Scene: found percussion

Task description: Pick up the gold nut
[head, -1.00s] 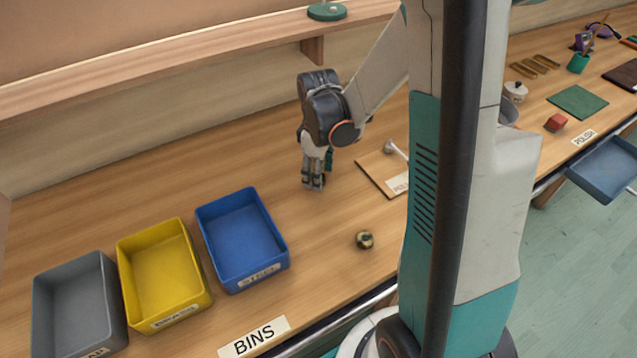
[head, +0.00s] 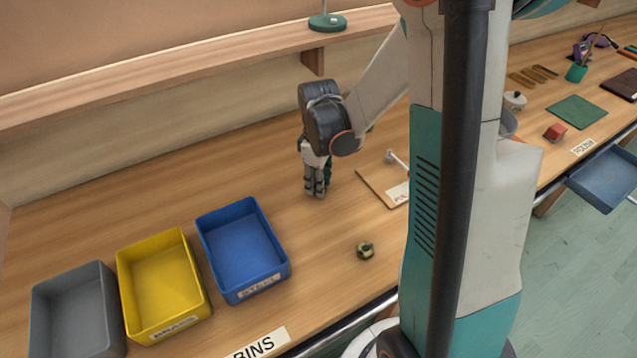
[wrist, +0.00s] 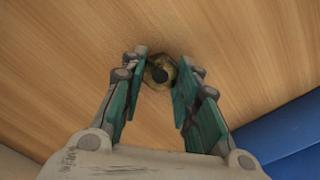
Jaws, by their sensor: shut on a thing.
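My gripper (head: 316,193) points down at the bench top, right of the blue bin. In the head view the fingers hide this nut. A separate small gold-and-dark piece (head: 365,251) lies on the bench nearer the front edge, apart from my gripper.
A blue bin (head: 284,268), a yellow bin (head: 204,305) and a grey bin (head: 116,330) stand at left. A board (head: 372,186) with a pale tool on it lies right of my gripper. A shelf (head: 200,72) runs behind. Bench space around my gripper is mostly clear.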

